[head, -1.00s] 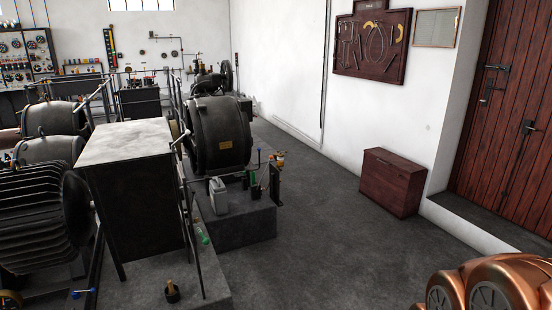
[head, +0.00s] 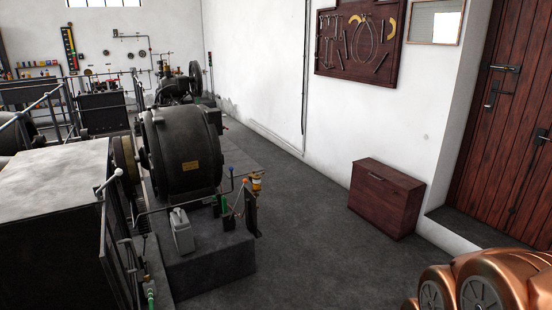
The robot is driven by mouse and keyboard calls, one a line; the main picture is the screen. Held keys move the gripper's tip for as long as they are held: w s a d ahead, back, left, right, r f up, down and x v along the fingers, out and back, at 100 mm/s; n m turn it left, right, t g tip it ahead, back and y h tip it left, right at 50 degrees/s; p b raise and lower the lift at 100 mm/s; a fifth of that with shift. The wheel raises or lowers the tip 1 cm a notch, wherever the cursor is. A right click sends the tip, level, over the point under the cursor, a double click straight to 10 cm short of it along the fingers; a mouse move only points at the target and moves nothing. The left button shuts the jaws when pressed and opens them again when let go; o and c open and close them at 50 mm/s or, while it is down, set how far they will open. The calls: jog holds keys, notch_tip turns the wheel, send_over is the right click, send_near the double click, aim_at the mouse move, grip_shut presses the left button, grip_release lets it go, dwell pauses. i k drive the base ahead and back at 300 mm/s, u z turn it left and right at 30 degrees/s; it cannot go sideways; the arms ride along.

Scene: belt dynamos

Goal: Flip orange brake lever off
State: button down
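A small orange knob (head: 245,182) on a thin lever shows at the front right end of the black belt dynamo (head: 187,152). It stands near the corner of the dynamo's stone plinth. An orange-yellow part (head: 257,182) sits just right of it on a dark post. I cannot tell which of these is the brake lever, nor its position. My gripper is not in view. Only copper-coloured parts of my arm show at the lower right, well apart from the dynamo.
A grey canister (head: 181,231) stands on the plinth (head: 210,266). A railing and a dark cabinet with a grey top (head: 50,178) flank it on the left. A wooden chest (head: 386,198) stands by the right wall. The floor (head: 310,240) between is clear.

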aim_at(245, 181)
jog(key=u, duration=0.2)
jog(key=i, duration=1.9)
jog(key=u, duration=0.65)
jog(key=i, duration=1.45)
jog(key=u, duration=0.35)
